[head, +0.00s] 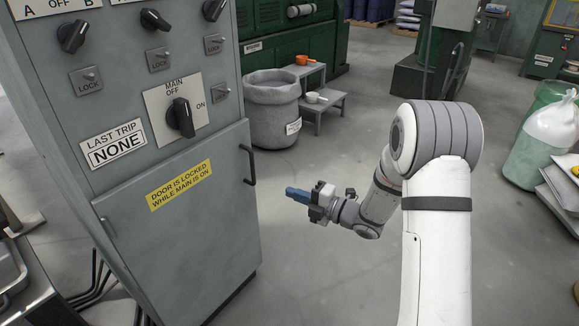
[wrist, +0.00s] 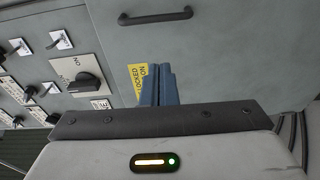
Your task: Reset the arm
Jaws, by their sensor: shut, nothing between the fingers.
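My gripper (head: 290,193) is in the middle of the head view, at the end of my white arm. Its blue fingers point left toward the grey control cabinet. The fingers also show in the wrist view (wrist: 158,82), side by side and shut with nothing between them. In the wrist view the cabinet door (wrist: 240,50) lies beyond the fingertips, with the yellow label partly hidden behind them. I cannot tell the exact gap to the door, but no contact shows.
The cabinet (head: 190,220) stands at the left, with a door handle (head: 250,152) and a main switch (head: 181,117). A grey bin (head: 272,105) and a small step stool (head: 325,106) stand behind. A white sack (head: 553,122) is at the right. The floor between is clear.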

